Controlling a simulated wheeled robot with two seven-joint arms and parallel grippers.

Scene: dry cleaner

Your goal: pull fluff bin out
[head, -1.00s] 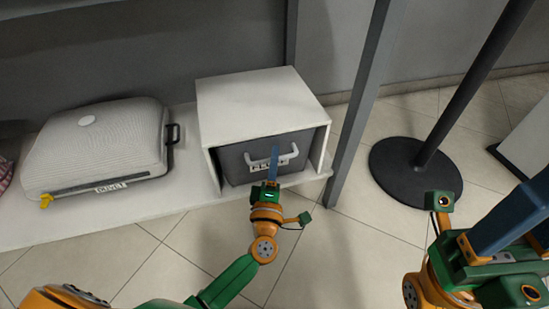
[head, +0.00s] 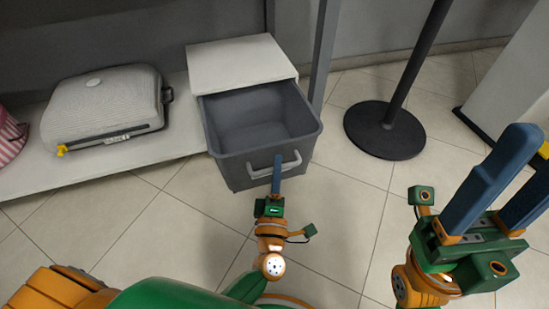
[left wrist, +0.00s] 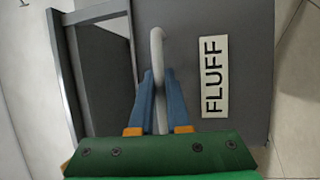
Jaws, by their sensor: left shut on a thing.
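The fluff bin (head: 230,172) is a grey open-topped drawer with a pale curved handle (head: 291,163) on its front. It juts well out of a white housing (head: 240,62) on the low shelf, and its inside looks empty. In the left wrist view the bin front (left wrist: 247,60) carries a white label (left wrist: 214,76) reading FLUFF. My left gripper (head: 276,172) is shut on the handle, and its blue fingers (left wrist: 159,85) sit on both sides of the bar. My right gripper (head: 505,185) is raised at the right, open and empty, its blue fingers apart.
A grey ribbed case (head: 105,108) with a yellow tag lies on the white shelf (head: 100,165) to the left. A grey post (head: 323,50) stands close right of the housing. A black round-based stand (head: 385,130) is farther right. Tiled floor before the bin is clear.

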